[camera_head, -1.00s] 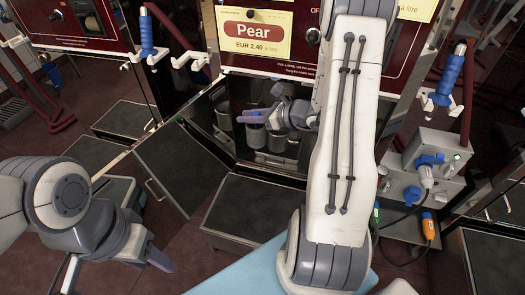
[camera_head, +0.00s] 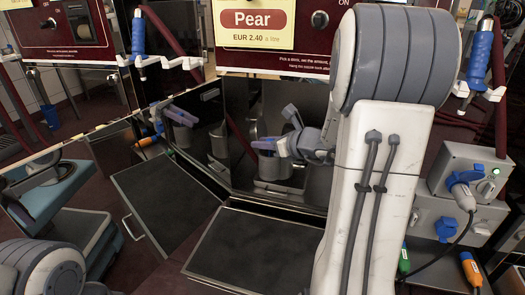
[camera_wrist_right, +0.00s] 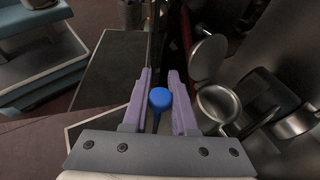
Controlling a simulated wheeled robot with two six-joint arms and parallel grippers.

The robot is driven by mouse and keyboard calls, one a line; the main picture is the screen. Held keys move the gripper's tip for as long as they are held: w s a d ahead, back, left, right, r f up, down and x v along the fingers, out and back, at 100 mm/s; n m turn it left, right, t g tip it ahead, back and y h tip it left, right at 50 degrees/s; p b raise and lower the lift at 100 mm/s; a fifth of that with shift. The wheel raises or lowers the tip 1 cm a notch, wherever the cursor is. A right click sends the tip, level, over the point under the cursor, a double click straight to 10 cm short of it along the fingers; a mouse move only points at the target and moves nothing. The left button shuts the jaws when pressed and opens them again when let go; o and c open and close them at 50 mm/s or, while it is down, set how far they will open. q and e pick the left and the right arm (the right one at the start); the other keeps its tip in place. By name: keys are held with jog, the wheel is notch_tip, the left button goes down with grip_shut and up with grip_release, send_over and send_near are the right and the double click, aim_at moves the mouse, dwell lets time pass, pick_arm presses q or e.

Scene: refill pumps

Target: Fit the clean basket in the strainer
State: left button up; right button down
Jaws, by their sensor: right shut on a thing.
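My right gripper (camera_head: 262,144) reaches into the open cabinet under the Pear panel, among metal cylinders (camera_head: 270,168). In the right wrist view its purple fingers (camera_wrist_right: 158,85) are shut on a round blue knob (camera_wrist_right: 160,98). What hangs below the knob is hidden, so I cannot tell whether it is the clean basket. An open round metal vessel (camera_wrist_right: 217,102), which looks like the strainer, stands just right of the fingers with a round lid (camera_wrist_right: 208,58) raised behind it. Only my left arm shows at the lower left; its gripper is out of frame.
A grey box with blue plugs (camera_head: 460,185) is at the right. The glossy cabinet panel mirrors my gripper.

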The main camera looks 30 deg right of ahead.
jog(key=w+d+p, duration=0.6)
jog(key=w+d, duration=0.4)
jog(key=d, duration=0.2)
dwell(0.6)
jog(key=shift+a+f, duration=0.1)
jog(key=shift+f, duration=0.1)
dwell(0.6)
notch_tip(320, 180, down, 9)
jog(key=b, duration=0.7)
jog(key=c, duration=0.6)
grip_release()
jog(key=shift+r, duration=0.2)
jog(key=shift+p+v, duration=2.1)
jog(key=shift+v, duration=3.1)
